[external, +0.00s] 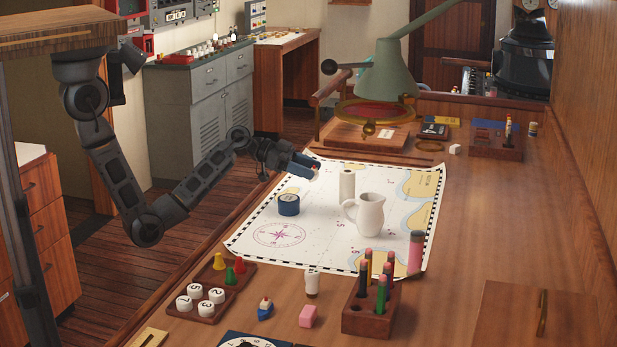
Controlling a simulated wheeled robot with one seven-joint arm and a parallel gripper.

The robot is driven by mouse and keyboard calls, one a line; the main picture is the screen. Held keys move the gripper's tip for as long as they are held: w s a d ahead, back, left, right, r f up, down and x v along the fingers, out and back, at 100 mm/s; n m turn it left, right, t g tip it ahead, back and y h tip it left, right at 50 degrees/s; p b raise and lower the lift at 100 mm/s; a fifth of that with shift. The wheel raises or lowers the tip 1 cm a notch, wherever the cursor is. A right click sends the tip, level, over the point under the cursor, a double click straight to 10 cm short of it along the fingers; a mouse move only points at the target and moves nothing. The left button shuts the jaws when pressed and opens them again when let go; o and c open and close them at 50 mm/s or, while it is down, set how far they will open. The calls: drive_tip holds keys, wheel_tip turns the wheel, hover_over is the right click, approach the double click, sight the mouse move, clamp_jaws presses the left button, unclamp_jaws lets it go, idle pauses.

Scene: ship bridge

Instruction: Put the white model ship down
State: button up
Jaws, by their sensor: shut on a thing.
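My gripper (308,167) is above the far left part of the chart on the desk. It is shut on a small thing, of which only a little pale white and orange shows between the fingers. This fits the white model ship (315,173), but its shape is mostly hidden. I cannot tell exactly how high it is above the chart. A small blue model ship (265,309) with a white and red top stands on the desk near the front.
On the chart (330,250) stand a white jug (369,215), a white cylinder (347,187) and a blue round tin (288,205). A pencil block (370,318), a tray of pieces (195,312) and a green lamp (395,75) surround it.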

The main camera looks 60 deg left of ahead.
drive_tip(key=w+a+r, duration=0.2)
drive_tip(key=w+a, duration=0.1)
drive_tip(key=a, duration=0.3)
drive_tip(key=p, duration=0.2)
hover_over(305, 184)
drive_tip(key=f, duration=0.4)
drive_tip(key=d+f, duration=0.1)
drive_tip(key=f, duration=0.1)
drive_tip(key=shift+s+f, duration=0.2)
drive_tip(key=shift+s, duration=0.1)
drive_tip(key=shift+w+a+f, duration=0.15)
drive_tip(key=shift+a+f, duration=0.2)
drive_tip(key=shift+f, duration=0.05)
drive_tip(key=shift+f+p, duration=0.45)
drive_tip(key=shift+f, duration=1.45)
drive_tip(key=shift+f, duration=0.1)
drive_tip(key=o, duration=1)
drive_tip(key=shift+r, duration=0.2)
drive_tip(key=b+v, duration=0.2)
drive_tip(key=v, duration=1)
drive_tip(key=shift+w, duration=0.1)
